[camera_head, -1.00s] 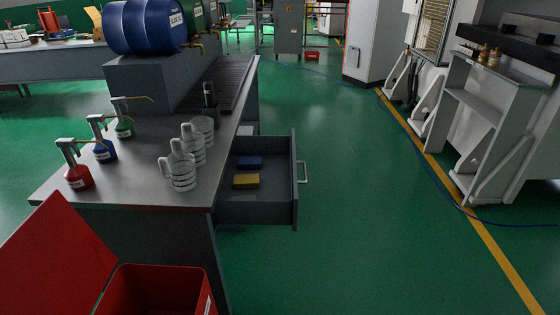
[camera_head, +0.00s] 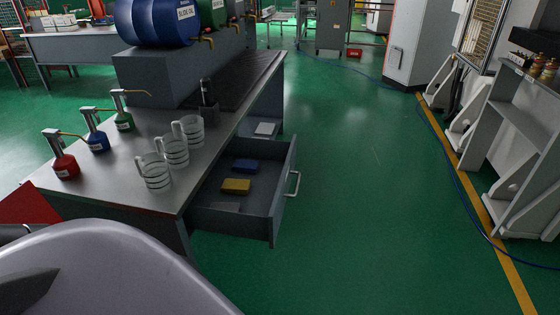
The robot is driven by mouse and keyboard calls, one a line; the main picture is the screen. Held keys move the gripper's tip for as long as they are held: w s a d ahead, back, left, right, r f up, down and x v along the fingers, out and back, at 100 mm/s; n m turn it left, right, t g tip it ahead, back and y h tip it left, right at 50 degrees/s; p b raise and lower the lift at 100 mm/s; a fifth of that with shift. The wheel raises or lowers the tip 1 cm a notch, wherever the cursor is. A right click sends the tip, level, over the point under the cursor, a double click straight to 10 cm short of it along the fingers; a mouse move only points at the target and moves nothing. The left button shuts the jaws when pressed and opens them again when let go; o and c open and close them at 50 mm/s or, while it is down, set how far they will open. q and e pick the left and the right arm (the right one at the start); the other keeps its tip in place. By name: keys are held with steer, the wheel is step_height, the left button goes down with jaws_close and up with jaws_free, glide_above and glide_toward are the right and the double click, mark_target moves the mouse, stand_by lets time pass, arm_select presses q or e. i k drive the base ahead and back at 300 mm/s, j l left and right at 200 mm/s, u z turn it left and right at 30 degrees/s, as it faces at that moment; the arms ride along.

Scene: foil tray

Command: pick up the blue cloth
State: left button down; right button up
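The blue cloth (camera_head: 246,165) is a small folded block lying inside the open drawer (camera_head: 285,208), toward its back. A yellow folded cloth (camera_head: 236,186) lies just in front of it in the same drawer. A grey flat piece (camera_head: 224,206) lies near the drawer's front left. A large grey rounded part, which seems to be my own left arm, fills the lower left. Neither gripper's fingers can be made out in the view.
The bench top (camera_head: 130,186) carries several clear measuring jugs (camera_head: 174,153) and oil cans, red (camera_head: 66,167), blue (camera_head: 97,142) and green (camera_head: 124,122). A red bin (camera_head: 25,205) is partly hidden at left. Green floor right of the drawer is clear.

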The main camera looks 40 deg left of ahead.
mark_target(240, 166)
steer(key=i+l+u, duration=0.2)
steer(key=i, duration=0.3)
steer(key=i+l+u, duration=0.25)
steer(key=i, duration=0.25)
steer(key=i+u, duration=0.2)
steer(key=u, duration=0.15)
steer(key=i+u, duration=0.15)
steer(key=u, duration=0.2)
steer(key=i+l+u, duration=0.15)
steer(key=u, duration=0.2)
steer(key=i+l+u, duration=0.1)
steer(key=u, duration=0.25)
steer(key=i+l+u, duration=0.15)
steer(key=u, duration=0.2)
steer(key=i+l+u, duration=0.1)
steer(key=u, duration=0.25)
